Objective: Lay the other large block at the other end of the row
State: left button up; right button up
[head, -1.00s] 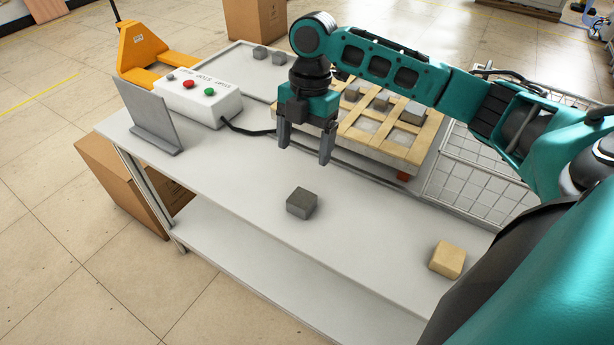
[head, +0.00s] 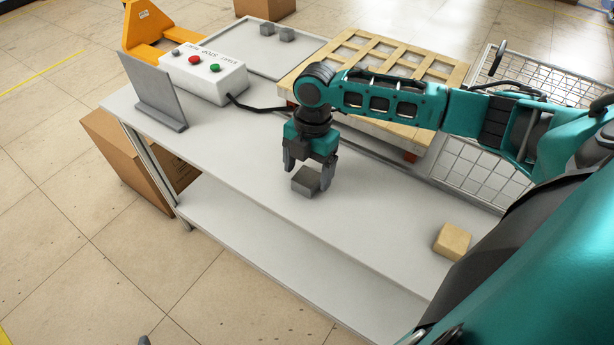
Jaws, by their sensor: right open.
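A dark grey block (head: 303,187) lies on the white bench top near its front edge. My right gripper (head: 308,178) points down at the block. Its fingers are open, one on each side of the block in the picture; I cannot tell whether they touch it. Two small grey blocks (head: 267,29) stand on the flat grey tray (head: 240,46) at the back. My left gripper is not in view.
A tan block (head: 453,241) lies at the bench's front right. A white button box (head: 206,75) with a black cable and an upright grey plate (head: 152,91) stand at the left. A wire basket (head: 470,165) is at the right. The bench left of the gripper is clear.

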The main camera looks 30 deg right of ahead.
jog(key=shift+a+f, duration=0.1)
jog(key=shift+f, duration=0.4)
jog(key=shift+r, duration=0.1)
grip_shut()
dwell(0.3)
